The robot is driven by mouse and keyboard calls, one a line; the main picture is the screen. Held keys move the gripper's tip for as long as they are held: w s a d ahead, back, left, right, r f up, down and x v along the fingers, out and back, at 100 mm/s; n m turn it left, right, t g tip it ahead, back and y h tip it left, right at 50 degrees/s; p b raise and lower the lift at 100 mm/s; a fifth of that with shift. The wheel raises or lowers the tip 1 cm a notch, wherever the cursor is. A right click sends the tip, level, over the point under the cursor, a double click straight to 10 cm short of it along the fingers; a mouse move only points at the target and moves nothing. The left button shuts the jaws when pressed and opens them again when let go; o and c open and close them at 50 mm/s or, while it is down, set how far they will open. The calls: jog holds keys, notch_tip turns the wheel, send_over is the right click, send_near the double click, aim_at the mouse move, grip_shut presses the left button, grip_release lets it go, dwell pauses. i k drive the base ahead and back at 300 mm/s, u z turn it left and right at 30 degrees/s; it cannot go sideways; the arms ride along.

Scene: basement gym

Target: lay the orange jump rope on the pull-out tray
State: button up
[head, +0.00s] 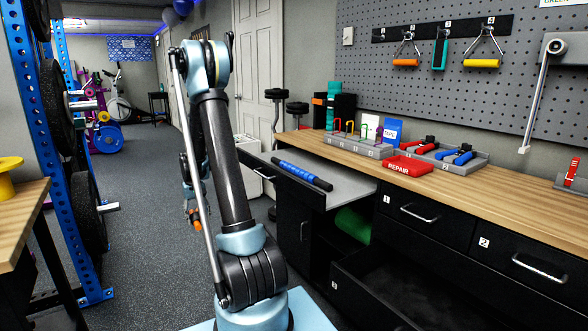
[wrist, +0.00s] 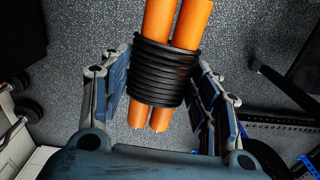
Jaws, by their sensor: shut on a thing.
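The jump rope (wrist: 160,72) has two orange handles bound side by side by a black coiled cord. My gripper (wrist: 162,80) is shut on it, with one finger on each side of the black coil. In the head view the gripper (head: 192,215) hangs left of my arm, over the floor, partly hidden by the arm; a bit of orange shows there. The pull-out tray (head: 348,188) is a pale grey surface extending from under the bench, to the right of my arm and apart from the gripper. A blue roller stick with black ends (head: 301,173) lies across its left part.
The wooden bench (head: 520,183) holds a red REPAIR tray (head: 407,166), grey organizers and hand grips. An open black drawer (head: 385,285) juts out below, with a green roll (head: 353,224) on a shelf nearby. A blue rack (head: 70,150) stands left. The floor between is clear.

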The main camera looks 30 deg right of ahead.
aim_at(267, 158)
jog(key=i, duration=1.25)
jog(key=u, duration=0.05)
